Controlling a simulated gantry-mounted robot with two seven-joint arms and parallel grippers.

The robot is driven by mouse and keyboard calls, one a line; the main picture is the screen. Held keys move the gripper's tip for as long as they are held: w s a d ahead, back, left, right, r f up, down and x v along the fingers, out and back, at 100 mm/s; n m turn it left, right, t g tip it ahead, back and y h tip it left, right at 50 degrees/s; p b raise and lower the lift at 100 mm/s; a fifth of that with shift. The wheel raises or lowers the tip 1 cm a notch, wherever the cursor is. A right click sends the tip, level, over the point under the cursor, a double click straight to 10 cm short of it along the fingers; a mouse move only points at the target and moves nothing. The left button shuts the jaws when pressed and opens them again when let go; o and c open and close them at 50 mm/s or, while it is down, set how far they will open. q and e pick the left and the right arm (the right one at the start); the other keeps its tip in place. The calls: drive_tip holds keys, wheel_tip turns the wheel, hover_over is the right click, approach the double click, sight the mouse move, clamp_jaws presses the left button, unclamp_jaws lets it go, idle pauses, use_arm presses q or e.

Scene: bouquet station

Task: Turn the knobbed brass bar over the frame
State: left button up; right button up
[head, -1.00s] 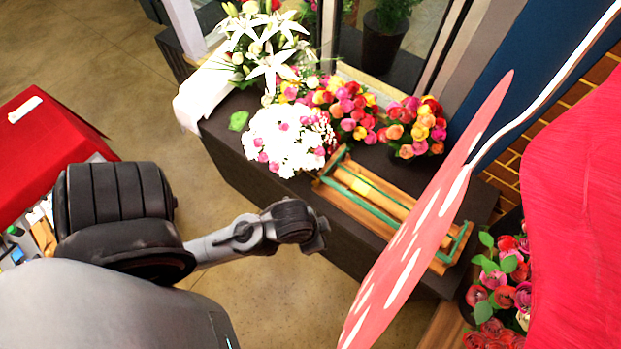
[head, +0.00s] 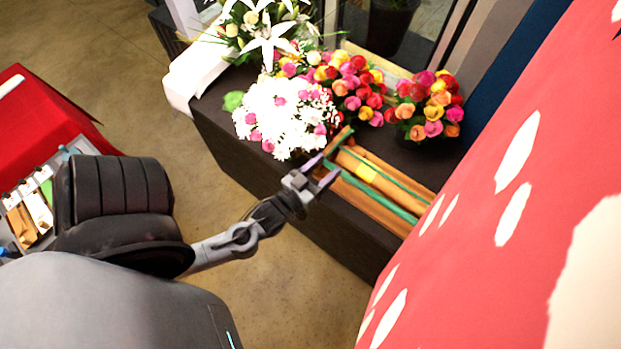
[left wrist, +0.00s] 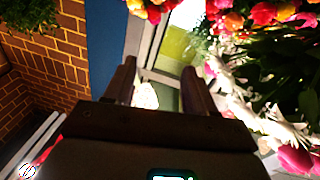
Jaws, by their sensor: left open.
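A wooden frame with green strips (head: 395,187) lies on the dark table in the head view, with a yellow patch (head: 366,173) on it. Its long tan bars run down to the right. I cannot tell which piece is the knobbed brass bar, and no knob is clear. My left gripper (head: 323,172) is open and empty at the frame's near left end; I cannot tell whether it touches. In the left wrist view my two fingers (left wrist: 160,85) are apart with nothing between them. The frame's right end is hidden behind a red sheet. My right gripper is not in view.
White daisies (head: 284,117) and colourful bouquets (head: 430,108) stand behind the frame on the dark table (head: 232,140). White lilies (head: 268,38) stand at the back. A large red white-spotted sheet (head: 470,180) blocks the right side. Floor is clear at lower middle.

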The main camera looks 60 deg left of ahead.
use_arm(q)
drive_tip(key=s+a+f+g+y+b, duration=0.15)
drive_tip(key=s+f+b, duration=0.3)
drive_tip(key=f, duration=0.45)
drive_tip(key=s+a+f+y+b, duration=0.1)
drive_tip(key=s+a+f+b, duration=0.3)
drive_tip(key=f, duration=0.6)
drive_tip(key=shift+h, duration=0.35)
drive_tip(key=x, duration=0.8)
drive_tip(key=shift+w+d+r, duration=0.25)
drive_tip(key=shift+w+r, duration=0.1)
drive_tip(key=shift+x, duration=0.75)
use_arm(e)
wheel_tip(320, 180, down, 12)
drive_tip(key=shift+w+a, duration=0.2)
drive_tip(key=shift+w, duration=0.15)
use_arm(q)
drive_tip(key=shift+c, duration=0.4)
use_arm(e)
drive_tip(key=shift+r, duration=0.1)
use_arm(q)
clamp_jaws()
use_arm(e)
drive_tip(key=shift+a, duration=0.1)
